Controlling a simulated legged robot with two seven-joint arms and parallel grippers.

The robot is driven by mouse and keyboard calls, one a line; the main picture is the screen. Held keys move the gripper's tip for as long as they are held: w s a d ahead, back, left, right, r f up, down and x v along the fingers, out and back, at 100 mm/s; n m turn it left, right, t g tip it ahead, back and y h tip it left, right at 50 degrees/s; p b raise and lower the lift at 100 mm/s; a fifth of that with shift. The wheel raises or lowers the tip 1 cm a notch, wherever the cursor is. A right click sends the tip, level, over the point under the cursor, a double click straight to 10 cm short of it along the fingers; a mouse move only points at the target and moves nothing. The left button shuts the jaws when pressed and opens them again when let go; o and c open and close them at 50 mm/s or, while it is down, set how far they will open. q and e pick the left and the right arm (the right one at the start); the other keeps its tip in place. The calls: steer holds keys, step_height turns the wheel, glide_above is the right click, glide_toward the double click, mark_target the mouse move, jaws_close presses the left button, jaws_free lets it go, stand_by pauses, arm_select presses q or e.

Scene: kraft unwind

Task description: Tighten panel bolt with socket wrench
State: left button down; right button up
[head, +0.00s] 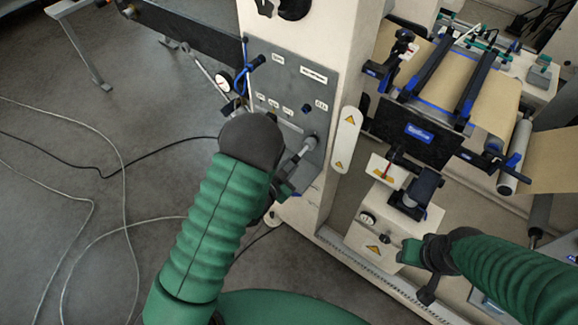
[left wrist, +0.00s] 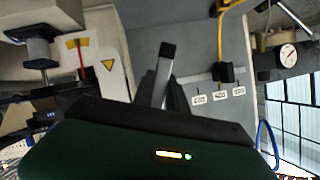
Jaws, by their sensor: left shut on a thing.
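The grey control panel (head: 290,95) is on the front of the cream machine column. My left gripper (head: 284,186) is low in front of it, partly hidden behind my dark wrist. It is shut on the socket wrench (head: 299,154), a grey bar slanting up to the panel's lower right. In the left wrist view the wrench (left wrist: 162,78) rises from between the dark fingers and ends in a black head (left wrist: 168,50) against the grey panel. The panel bolt cannot be made out; whether the head sits on it is unclear. My right gripper (head: 412,252) is by a white box, its fingers unclear.
A gauge (head: 222,80) and blue-handled fittings stand at the panel's left edge. A white warning plate (head: 346,139) is to its right. The kraft web (head: 495,105) and rollers are at the right. Cables (head: 110,175) lie on the open floor at left.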

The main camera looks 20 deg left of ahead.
arm_select(q)
steer(key=shift+w, duration=0.15)
stand_by(0.3)
steer(key=shift+f+m+b, duration=0.15)
steer(key=shift+m+b, duration=0.25)
steer(key=shift+b, duration=0.3)
steer(key=shift+t+y+b, duration=0.3)
steer(key=shift+w+r+m, duration=0.1)
steer(key=shift+r+m, duration=0.15)
steer(key=shift+m, duration=0.15)
steer(key=shift+f, duration=0.1)
